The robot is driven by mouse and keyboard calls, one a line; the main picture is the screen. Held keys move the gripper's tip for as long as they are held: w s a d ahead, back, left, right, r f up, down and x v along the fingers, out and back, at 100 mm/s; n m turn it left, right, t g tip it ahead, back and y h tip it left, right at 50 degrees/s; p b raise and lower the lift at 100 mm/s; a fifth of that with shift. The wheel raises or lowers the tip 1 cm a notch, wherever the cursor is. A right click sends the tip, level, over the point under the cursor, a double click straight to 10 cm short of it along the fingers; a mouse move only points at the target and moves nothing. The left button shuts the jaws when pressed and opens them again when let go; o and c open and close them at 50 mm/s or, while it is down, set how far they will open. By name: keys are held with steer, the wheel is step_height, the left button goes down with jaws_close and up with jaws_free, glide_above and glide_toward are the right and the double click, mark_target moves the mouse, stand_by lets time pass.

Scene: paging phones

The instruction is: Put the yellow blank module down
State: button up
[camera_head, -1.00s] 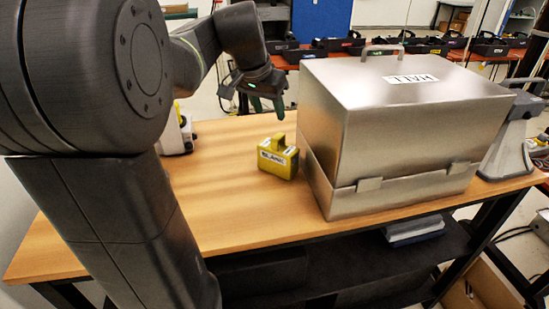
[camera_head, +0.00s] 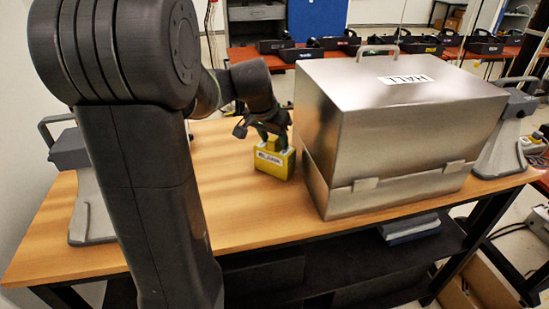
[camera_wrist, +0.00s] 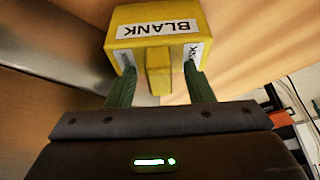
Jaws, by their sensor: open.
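The yellow blank module (camera_head: 274,163) stands upright on the wooden table (camera_head: 225,220), just left of the metal box. Its BLANK label faces out. In the wrist view the module (camera_wrist: 165,20) shows its yellow grip, which points toward my gripper. My gripper (camera_wrist: 160,82) is open, with one green finger on each side of the grip and a gap beside it. In the head view my gripper (camera_head: 270,139) is down at the top of the module; my wrist partly hides its fingers.
A large metal box labelled HALL (camera_head: 405,130) stands close on the right of the module. A grey device (camera_head: 508,135) stands at the table's right end and another (camera_head: 88,190) at the left. The table front is clear.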

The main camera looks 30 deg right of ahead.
jaws_close()
steer(key=shift+r, duration=0.1)
